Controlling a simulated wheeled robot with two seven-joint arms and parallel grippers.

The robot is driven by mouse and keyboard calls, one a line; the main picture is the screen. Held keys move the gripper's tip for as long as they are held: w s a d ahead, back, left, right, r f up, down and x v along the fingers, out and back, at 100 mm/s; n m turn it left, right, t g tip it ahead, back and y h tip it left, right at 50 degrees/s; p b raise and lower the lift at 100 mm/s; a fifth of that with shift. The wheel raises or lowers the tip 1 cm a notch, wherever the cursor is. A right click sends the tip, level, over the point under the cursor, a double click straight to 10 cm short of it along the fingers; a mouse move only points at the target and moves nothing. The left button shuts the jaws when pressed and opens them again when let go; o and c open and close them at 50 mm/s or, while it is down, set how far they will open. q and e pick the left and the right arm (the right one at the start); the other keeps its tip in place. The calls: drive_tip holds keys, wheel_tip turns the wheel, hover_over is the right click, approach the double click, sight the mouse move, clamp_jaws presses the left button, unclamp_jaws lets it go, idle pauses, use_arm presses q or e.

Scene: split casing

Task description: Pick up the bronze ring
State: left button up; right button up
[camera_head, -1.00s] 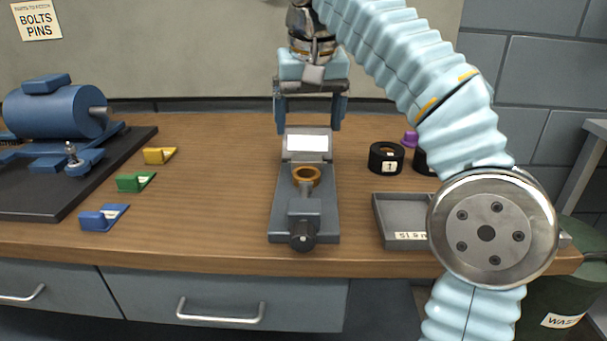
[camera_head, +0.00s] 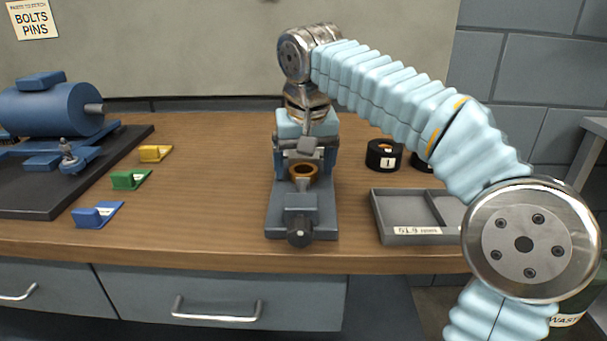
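The bronze ring (camera_head: 304,170) sits on the grey vise-like fixture (camera_head: 301,222) in the middle of the bench, in front of the raised back part. My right gripper (camera_head: 303,162) is low over the back of the fixture, pointing down. My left gripper does not show.
A grey divided tray (camera_head: 392,238) and a black round holder (camera_head: 383,154) stand to the right, partly behind my arm. Yellow (camera_head: 154,153), green (camera_head: 130,180) and blue (camera_head: 97,214) blocks lie left. A blue motor (camera_head: 48,110) stands far left. Bench between is clear.

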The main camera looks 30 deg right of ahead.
drive_tip(key=c, duration=1.2)
drive_tip(key=shift+c, duration=0.2)
